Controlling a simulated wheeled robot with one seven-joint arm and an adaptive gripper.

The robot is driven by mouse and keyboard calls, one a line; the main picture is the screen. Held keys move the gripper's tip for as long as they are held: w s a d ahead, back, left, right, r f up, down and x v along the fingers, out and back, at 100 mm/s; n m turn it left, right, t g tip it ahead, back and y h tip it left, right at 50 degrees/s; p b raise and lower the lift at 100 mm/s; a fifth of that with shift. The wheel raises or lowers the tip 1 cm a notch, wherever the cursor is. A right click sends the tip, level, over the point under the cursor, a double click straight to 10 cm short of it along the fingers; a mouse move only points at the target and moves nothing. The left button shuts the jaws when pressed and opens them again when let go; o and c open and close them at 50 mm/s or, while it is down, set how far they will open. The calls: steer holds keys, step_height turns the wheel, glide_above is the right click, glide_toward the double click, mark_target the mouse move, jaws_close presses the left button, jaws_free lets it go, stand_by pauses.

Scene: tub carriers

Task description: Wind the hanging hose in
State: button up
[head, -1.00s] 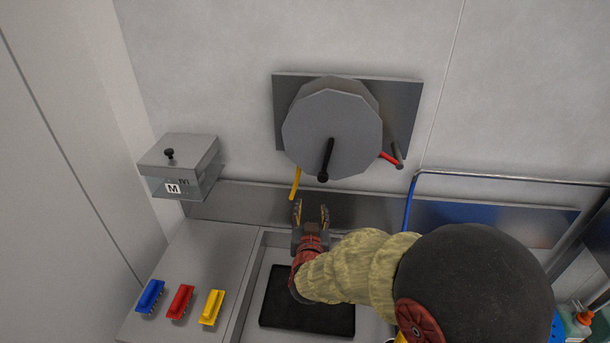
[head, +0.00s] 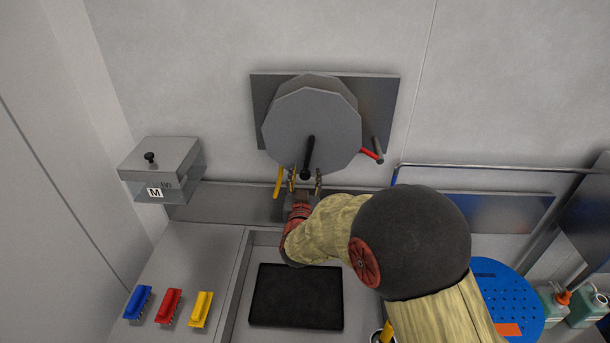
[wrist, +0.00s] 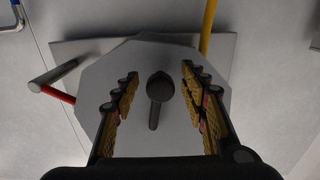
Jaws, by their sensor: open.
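The grey hose reel (head: 311,125) is mounted on a dark plate on the wall. Its black crank handle (head: 307,158) points down across the reel's face. A short length of yellow hose (head: 279,181) hangs below the reel's left side. My gripper (head: 305,182) is open just below the reel, with its fingers on either side of the handle's lower end. In the wrist view the handle (wrist: 160,90) stands between the two open fingers with clear gaps, and nothing is gripped. The yellow hose (wrist: 208,25) is beyond the fingers there.
A red-tipped lever (head: 370,154) and grey post are at the reel's right. A clear box marked M (head: 160,180) hangs at the left. Blue, red and yellow brushes (head: 169,306) lie on the left counter. A black mat (head: 296,297) lies in the sink.

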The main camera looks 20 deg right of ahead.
steer(key=c, duration=0.3)
steer(key=c, duration=0.8)
jaws_close()
